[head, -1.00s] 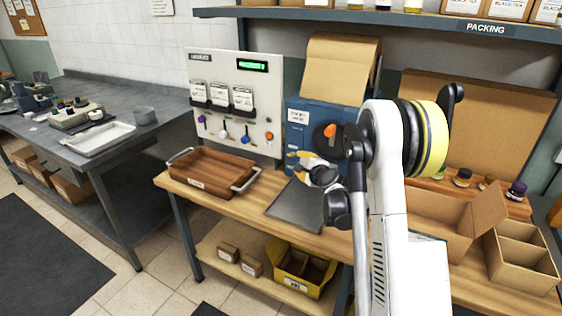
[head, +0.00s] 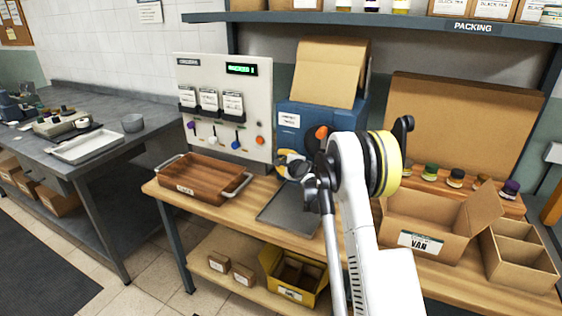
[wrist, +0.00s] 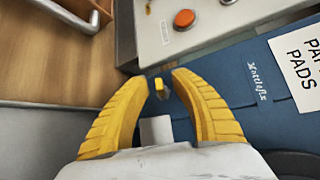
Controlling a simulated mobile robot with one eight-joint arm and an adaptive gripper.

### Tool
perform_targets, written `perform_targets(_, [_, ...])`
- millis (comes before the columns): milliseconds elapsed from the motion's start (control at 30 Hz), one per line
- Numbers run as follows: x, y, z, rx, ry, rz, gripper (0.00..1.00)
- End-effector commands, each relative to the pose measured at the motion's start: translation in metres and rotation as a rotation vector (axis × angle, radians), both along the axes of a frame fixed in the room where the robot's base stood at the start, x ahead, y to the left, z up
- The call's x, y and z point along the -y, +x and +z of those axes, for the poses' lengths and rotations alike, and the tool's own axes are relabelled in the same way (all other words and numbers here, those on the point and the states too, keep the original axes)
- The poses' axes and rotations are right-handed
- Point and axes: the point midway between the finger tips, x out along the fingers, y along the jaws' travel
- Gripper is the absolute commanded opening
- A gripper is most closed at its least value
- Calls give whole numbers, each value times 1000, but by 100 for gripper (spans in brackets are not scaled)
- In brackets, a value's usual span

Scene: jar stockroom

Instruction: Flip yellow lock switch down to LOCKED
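The yellow lock switch (wrist: 158,84) is a small yellow tab low on the blue dispenser (wrist: 235,80), beside the panel. In the wrist view it shows in the gap between my yellow fingertips. My gripper (wrist: 164,76) is open, its two curved fingers apart on either side of the switch. I cannot tell whether either finger touches it. In the head view my gripper (head: 283,157) is at the lower left front of the blue dispenser (head: 290,108) and hides the switch. The switch's setting and any LOCKED mark cannot be read.
The white panel (head: 215,73) with an orange button (head: 260,140) and several coloured knobs stands just left. A wooden tray (head: 203,178) and a dark flat tray (head: 290,212) lie on the bench in front. Cartons (head: 425,225) and jars stand to the right.

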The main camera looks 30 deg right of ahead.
Motion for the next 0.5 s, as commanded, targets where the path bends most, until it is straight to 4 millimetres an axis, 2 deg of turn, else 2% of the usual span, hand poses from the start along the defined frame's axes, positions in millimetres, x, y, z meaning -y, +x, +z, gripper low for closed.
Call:
perform_targets(33, [0, 0, 0, 0, 0, 0, 20])
perform_targets(100, [0, 0, 0, 0, 0, 0, 0])
perform_targets(500, [-1, -1, -3, 19, -25, 0, 0])
